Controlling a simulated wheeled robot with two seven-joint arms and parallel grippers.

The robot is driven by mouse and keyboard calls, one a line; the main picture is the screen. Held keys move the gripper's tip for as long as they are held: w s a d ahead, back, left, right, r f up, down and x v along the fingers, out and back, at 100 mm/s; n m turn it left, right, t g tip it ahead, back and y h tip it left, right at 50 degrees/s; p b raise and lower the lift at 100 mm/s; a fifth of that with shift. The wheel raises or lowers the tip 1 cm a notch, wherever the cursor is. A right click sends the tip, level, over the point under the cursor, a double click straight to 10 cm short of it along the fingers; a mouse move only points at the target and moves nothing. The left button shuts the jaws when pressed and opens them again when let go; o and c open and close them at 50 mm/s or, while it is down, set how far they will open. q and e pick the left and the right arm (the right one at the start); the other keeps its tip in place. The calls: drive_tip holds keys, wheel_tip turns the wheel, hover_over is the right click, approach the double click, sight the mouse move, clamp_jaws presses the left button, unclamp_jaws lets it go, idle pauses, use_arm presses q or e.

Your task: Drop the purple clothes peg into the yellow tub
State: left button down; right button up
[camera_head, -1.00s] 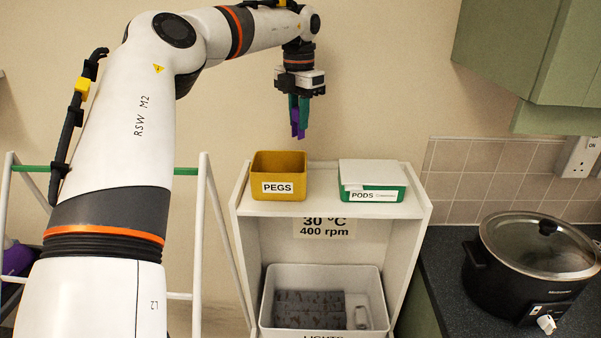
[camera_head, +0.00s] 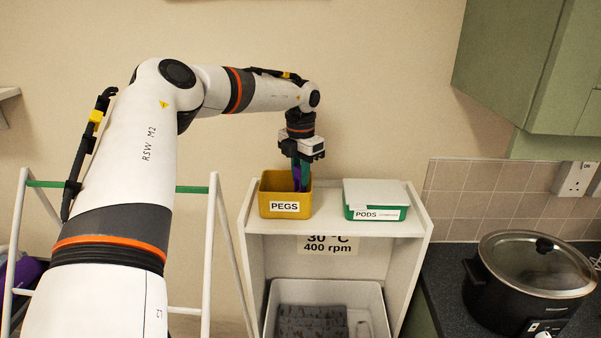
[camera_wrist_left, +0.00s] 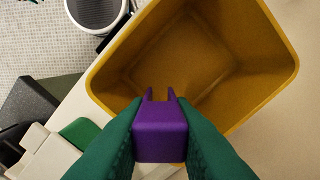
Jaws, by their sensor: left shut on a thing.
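The yellow tub (camera_head: 284,208), labelled PEGS, stands on top of the white shelf unit. My left gripper (camera_head: 301,178) points down at the right part of the tub's opening, its fingers partly hidden behind the tub's front wall. It is shut on the purple clothes peg (camera_head: 296,172). In the left wrist view the peg (camera_wrist_left: 160,132) sits between the green fingers, with the tub (camera_wrist_left: 215,62) open beyond it. The tub's floor looks empty there. My right gripper is not in view.
A green PODS box (camera_head: 375,213) with a white lid stands right of the tub on the white shelf unit (camera_head: 420,223). A white bin (camera_head: 372,291) sits below. A black slow cooker (camera_head: 500,290) is at right, a drying rack (camera_head: 211,230) at left.

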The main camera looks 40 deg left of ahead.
use_arm(q)
drive_tip(key=shift+f, duration=0.35)
drive_tip(key=shift+f+b, duration=0.25)
drive_tip(key=shift+b, duration=0.3)
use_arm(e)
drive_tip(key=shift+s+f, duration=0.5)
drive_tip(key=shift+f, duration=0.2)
use_arm(q)
drive_tip(key=c, duration=1.5)
unclamp_jaws()
drive_tip(key=shift+c, duration=0.2)
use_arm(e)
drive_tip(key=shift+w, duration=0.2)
use_arm(q)
drive_tip(key=shift+r, duration=0.1)
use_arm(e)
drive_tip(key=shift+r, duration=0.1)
